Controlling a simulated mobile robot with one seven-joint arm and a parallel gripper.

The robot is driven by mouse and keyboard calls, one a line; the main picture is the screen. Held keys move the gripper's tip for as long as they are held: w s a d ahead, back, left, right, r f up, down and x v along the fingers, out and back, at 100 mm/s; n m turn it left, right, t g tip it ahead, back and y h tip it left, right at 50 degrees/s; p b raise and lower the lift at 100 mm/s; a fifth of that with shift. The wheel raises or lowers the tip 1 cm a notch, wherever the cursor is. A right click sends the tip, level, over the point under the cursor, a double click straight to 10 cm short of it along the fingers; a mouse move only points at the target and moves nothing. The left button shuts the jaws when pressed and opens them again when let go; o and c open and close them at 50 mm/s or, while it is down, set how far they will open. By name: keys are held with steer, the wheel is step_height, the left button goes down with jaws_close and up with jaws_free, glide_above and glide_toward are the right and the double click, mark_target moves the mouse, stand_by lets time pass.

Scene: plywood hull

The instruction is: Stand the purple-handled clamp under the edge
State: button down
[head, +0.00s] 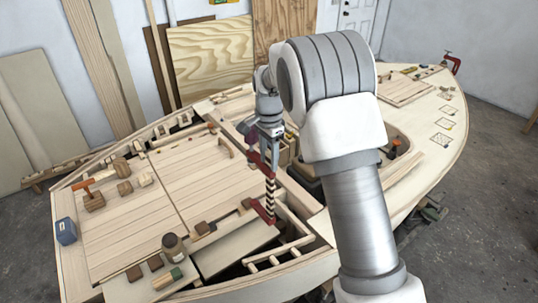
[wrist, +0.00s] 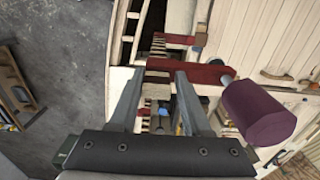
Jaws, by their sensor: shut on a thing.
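My gripper (head: 268,135) is shut on the clamp and holds it over the deck. The clamp hangs roughly upright below the gripper, with a red upper part (head: 262,164), a dark-and-light striped bar and a red lower part (head: 264,211). In the wrist view the purple handle (wrist: 258,113) sticks out to the right of my gripper (wrist: 165,84), beside a red arm (wrist: 200,74). The lower end is near the open framed bay at the front edge; I cannot tell whether it touches anything. My fingers partly hide the clamp body.
An open slatted frame (head: 283,252) lies at the hull's front edge. A brown jar (head: 174,247) and wooden blocks stand left of it. A blue box (head: 65,231) is at the left edge. Another red clamp (head: 452,63) sits at the far right edge. The left deck is partly clear.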

mark_target(267, 192)
step_height(267, 192, down, 15)
steer(key=b, duration=0.8)
steer(key=shift+b, duration=0.35)
steer(key=shift+w+a, duration=0.3)
steer(key=shift+w, duration=0.2)
stand_by(0.6)
steer(key=shift+w+a+p, duration=0.4)
steer(key=shift+w, duration=0.15)
steer(key=shift+w+a+p, duration=0.4)
steer(key=shift+w+a, duration=0.2)
steer(key=shift+w, duration=0.35)
steer(key=shift+c, duration=1.6)
jaws_free()
steer(key=shift+o, duration=0.2)
